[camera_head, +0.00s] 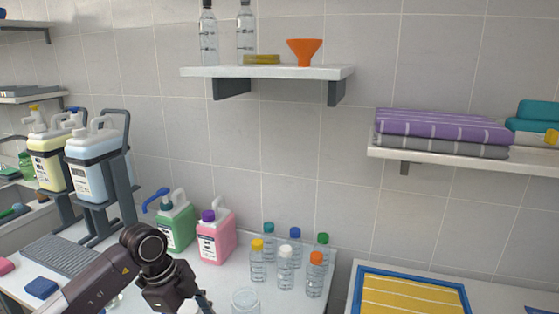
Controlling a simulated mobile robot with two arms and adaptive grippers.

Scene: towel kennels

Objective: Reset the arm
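My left arm comes in from the lower left, and its wrist and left gripper (188,297) show at the bottom edge, over the near side of the counter. One dark finger points down on the right. A small white shape shows by the finger, and I cannot tell whether it is held. The rest of the gripper is cut off by the frame. An open clear jar (245,301) stands just right of the gripper, apparently apart from it. My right arm and gripper are not in view.
Several capped bottles (285,268) stand on the counter right of the gripper. A green jug (178,226) and a pink jug (214,237) stand behind it. Large dispensers (88,175) stand left. A blue-rimmed yellow tray (412,296) lies right. Shelves (270,72) hang above.

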